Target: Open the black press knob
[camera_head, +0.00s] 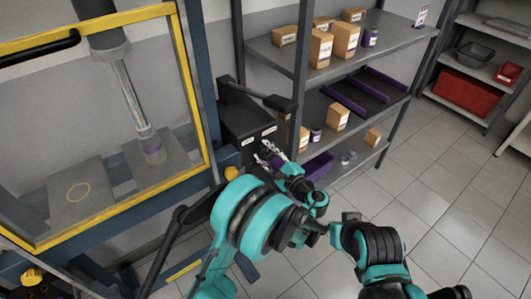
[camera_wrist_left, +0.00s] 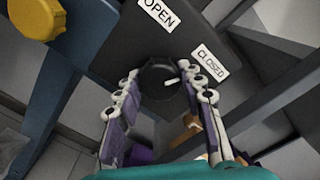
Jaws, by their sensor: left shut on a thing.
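The black press knob (camera_wrist_left: 158,75) is round, with a white pointer line on its face. In the left wrist view it sits on a dark panel, between an "OPEN" label (camera_wrist_left: 159,14) and a "CLOSED" label (camera_wrist_left: 210,63). The pointer lies to the right of the knob's middle, roughly on the CLOSED side. My left gripper (camera_wrist_left: 163,93) has its two jointed fingers on either side of the knob, shut on it. In the head view my left gripper (camera_head: 268,156) is at the front of the black box (camera_head: 246,118); the knob is hidden there.
A yellow-framed press (camera_head: 186,75) with a vertical ram stands at left. A black lever (camera_head: 262,97) is above the box. A yellow button (camera_head: 231,173) is beside my arm. A shelf rack (camera_head: 390,50) with cartons stands behind. Floor at right is clear.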

